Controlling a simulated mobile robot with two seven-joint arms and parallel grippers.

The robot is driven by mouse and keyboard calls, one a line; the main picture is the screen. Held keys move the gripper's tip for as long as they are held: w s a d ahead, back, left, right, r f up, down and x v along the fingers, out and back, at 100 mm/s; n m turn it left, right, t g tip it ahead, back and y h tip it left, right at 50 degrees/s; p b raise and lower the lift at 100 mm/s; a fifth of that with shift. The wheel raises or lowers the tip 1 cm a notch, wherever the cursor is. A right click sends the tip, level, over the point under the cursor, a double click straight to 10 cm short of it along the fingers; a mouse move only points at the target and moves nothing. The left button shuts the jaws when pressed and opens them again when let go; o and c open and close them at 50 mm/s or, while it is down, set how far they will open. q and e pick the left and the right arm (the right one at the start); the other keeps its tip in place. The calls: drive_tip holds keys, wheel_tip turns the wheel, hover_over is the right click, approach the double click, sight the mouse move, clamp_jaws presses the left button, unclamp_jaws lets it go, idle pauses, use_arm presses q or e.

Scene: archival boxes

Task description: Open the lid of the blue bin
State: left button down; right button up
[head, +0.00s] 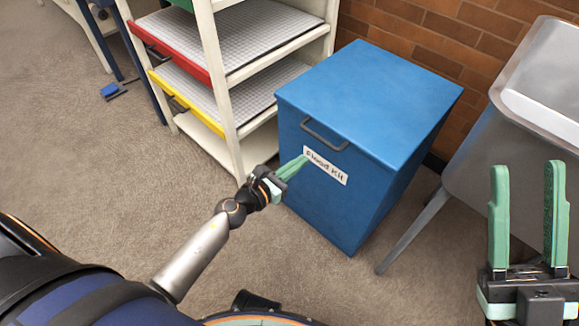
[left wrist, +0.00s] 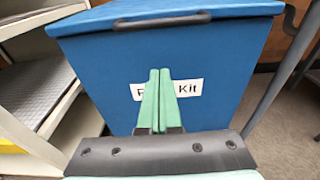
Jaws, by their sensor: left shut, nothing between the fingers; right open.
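The blue bin (head: 335,195) stands on the floor against the brick wall, with its flat blue lid (head: 370,95) down. A dark handle (head: 325,136) is on the lid's front edge, above a white label (head: 326,167). The bin (left wrist: 235,60), the lid (left wrist: 240,8) and the handle (left wrist: 162,21) also show in the left wrist view. My left gripper (head: 303,159) is shut and empty in front of the label, below the handle. Its green fingers (left wrist: 159,75) cover part of the label. My right gripper (head: 528,165) is open and empty at the lower right, away from the bin.
A white shelf rack (head: 222,90) with red and yellow trays stands close to the bin's left side. A grey metal sink unit (head: 480,140) with slanted legs stands to its right.

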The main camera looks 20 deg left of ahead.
use_arm(q)
drive_tip(key=w+r+p, duration=0.1)
drive_tip(key=w, duration=0.1)
drive_tip(key=w+d+r+p, duration=0.1)
drive_tip(key=w+r, duration=0.1)
drive_tip(key=shift+d+r, duration=0.15)
drive_tip(key=shift+d, duration=0.05)
idle(0.4)
drive_tip(key=shift+p, duration=0.3)
